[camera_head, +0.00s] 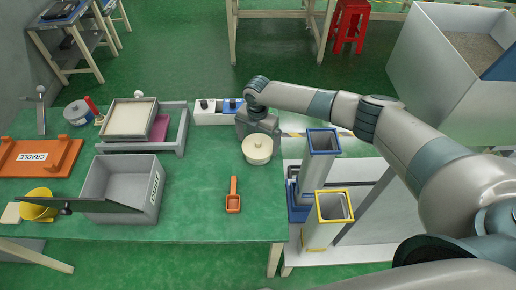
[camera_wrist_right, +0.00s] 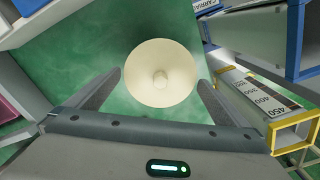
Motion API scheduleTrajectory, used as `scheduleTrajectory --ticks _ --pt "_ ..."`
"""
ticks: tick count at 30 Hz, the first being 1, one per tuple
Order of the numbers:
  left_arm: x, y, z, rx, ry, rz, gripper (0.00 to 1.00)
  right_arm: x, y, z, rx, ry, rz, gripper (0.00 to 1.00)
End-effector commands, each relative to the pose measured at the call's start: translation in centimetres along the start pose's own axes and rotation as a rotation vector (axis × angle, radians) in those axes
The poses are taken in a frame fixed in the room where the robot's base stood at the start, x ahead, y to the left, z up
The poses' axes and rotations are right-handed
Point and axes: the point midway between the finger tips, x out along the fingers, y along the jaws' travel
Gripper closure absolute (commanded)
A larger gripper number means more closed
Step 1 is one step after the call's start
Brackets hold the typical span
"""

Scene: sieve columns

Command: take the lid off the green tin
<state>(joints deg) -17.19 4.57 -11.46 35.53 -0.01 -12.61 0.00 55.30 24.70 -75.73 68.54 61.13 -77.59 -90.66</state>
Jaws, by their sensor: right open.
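My right gripper (camera_head: 260,131) is at the far side of the lid. In the wrist view the open fingers of the right gripper (camera_wrist_right: 161,78) spread to either side of the lid, with nothing gripped. My left gripper is not in view.
An orange scoop (camera_head: 233,198) lies in front of the lid. Blue-rimmed (camera_head: 323,140) and yellow-rimmed (camera_head: 333,206) square columns stand close on the right. Green table between is clear.

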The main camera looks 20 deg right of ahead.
Motion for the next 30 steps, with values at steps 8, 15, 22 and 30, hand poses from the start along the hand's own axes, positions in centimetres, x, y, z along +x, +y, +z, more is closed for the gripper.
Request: scheduleTrajectory --ticks 8,15,22,30 --pt "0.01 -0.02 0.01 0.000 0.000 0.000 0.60 0.02 0.02 0.00 0.000 0.000 0.000 0.00" --pt "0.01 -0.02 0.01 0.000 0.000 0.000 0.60 0.02 0.01 0.00 0.000 0.000 0.000 0.05" --pt "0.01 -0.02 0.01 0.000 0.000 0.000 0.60 0.02 0.02 -0.01 0.000 0.000 0.001 0.27" --pt "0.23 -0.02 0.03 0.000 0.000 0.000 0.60 -0.30 0.06 0.02 0.000 0.000 0.002 0.27"
